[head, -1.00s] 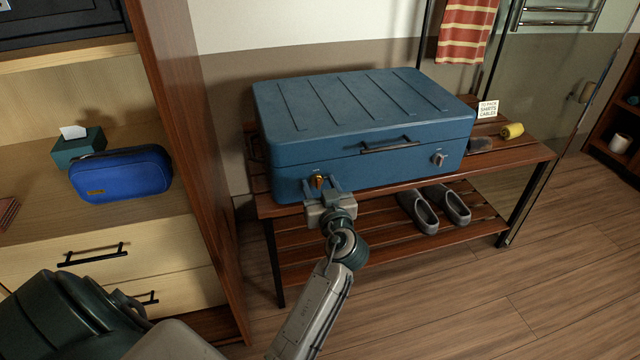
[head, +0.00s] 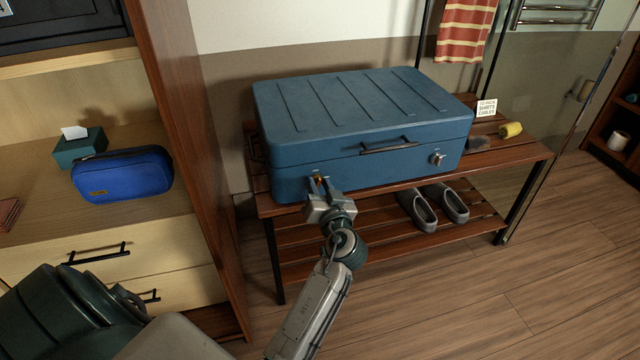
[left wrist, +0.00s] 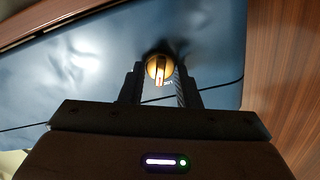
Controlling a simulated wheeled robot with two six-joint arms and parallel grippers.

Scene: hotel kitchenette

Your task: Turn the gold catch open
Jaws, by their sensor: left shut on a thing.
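The blue suitcase (head: 350,120) lies closed on a slatted wooden bench. The gold catch (head: 318,178) is on the left of its front face, mostly hidden behind my gripper. In the left wrist view the gold catch (left wrist: 158,68) is a round knob with a raised grip bar, between my fingers. My left gripper (head: 322,186) is shut on the catch. A silver catch (head: 437,159) is on the right of the front face, and a dark handle (head: 388,145) is between the two catches. My right gripper is not in view.
The bench (head: 400,192) holds a small sign (head: 486,108) and a yellow roll (head: 511,129) right of the suitcase. Grey shoes (head: 432,205) sit on its lower shelf. A wooden cabinet panel (head: 190,150) stands close on the left. The floor at right is clear.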

